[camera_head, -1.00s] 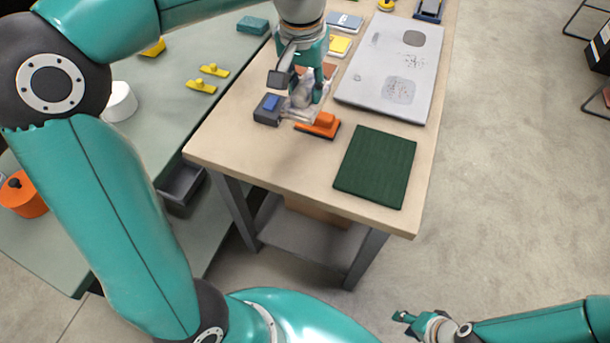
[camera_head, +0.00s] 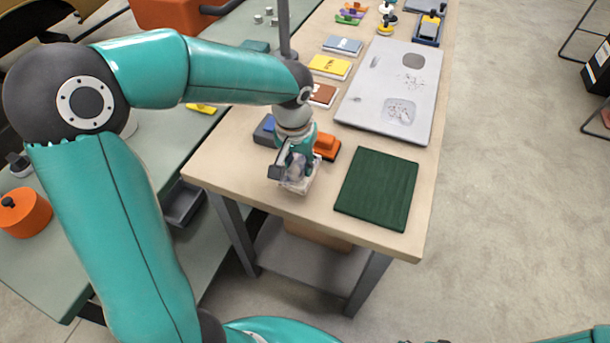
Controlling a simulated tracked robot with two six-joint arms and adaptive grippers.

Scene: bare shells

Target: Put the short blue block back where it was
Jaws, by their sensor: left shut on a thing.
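My left gripper (camera_head: 294,172) is low over the near left part of the wooden table. It is shut on a clear, whitish box-like thing (camera_head: 302,185); the fingers partly hide it, and I cannot tell whether it touches the table. A small blue block (camera_head: 268,124) shows at a dark grey holder (camera_head: 262,134), just behind and left of the gripper. The gripper's wrist hides part of the holder, so I cannot tell how the block sits. Only a sliver of my right gripper shows at the bottom edge.
An orange block-like thing (camera_head: 327,146) is close behind the gripper. A dark green mat (camera_head: 377,188) lies to the right, with a grey board (camera_head: 385,95) beyond it. Brown, yellow (camera_head: 330,66) and blue-grey (camera_head: 342,45) flat pieces lie farther back. Bare wood surrounds the mat's left side.

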